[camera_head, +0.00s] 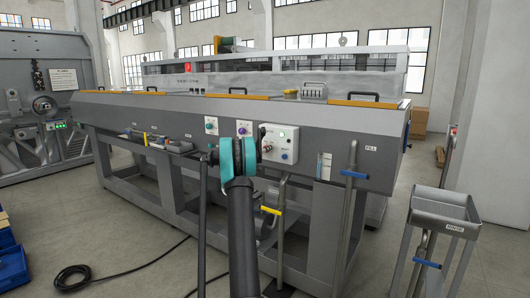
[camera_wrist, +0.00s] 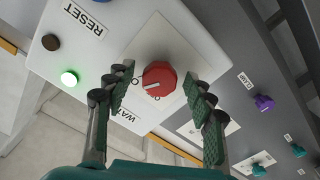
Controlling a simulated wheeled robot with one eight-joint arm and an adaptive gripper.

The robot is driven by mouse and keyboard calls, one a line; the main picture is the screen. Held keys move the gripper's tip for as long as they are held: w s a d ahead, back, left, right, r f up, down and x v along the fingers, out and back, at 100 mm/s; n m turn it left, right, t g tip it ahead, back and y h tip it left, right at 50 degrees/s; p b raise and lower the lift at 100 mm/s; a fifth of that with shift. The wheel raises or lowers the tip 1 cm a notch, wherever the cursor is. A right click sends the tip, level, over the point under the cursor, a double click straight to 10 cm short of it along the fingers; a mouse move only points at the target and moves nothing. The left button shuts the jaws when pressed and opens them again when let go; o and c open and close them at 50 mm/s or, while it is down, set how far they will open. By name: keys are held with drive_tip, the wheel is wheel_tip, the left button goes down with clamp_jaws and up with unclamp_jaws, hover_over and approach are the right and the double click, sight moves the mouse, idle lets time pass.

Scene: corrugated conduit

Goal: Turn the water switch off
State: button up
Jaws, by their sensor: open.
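The water switch (camera_wrist: 158,79) is a red round knob with a white pointer mark, on a pale square plate with partly hidden lettering that starts "WAT". It sits on a white control box, which shows in the head view (camera_head: 288,135) on the front of the long grey machine. My gripper (camera_wrist: 162,100) is open, with one green-padded finger on each side of the knob in the wrist view. The fingers look apart from the knob; I cannot tell the depth gap. In the head view my teal wrist and dark arm stand just left of the box, and the knob is hidden.
A lit green button (camera_wrist: 69,78) and a dark button (camera_wrist: 51,42) are on the same box, by the RESET label. A purple knob (camera_wrist: 264,102) and teal knobs (camera_wrist: 259,170) are on the panel to the right.

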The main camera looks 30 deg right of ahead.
drive_tip(key=shift+c, duration=0.6)
drive_tip(key=c, duration=1)
drive_tip(key=shift+n, duration=0.5)
drive_tip(key=n, duration=1.1)
drive_tip(key=shift+r, duration=0.1)
drive_tip(key=o, duration=1.1)
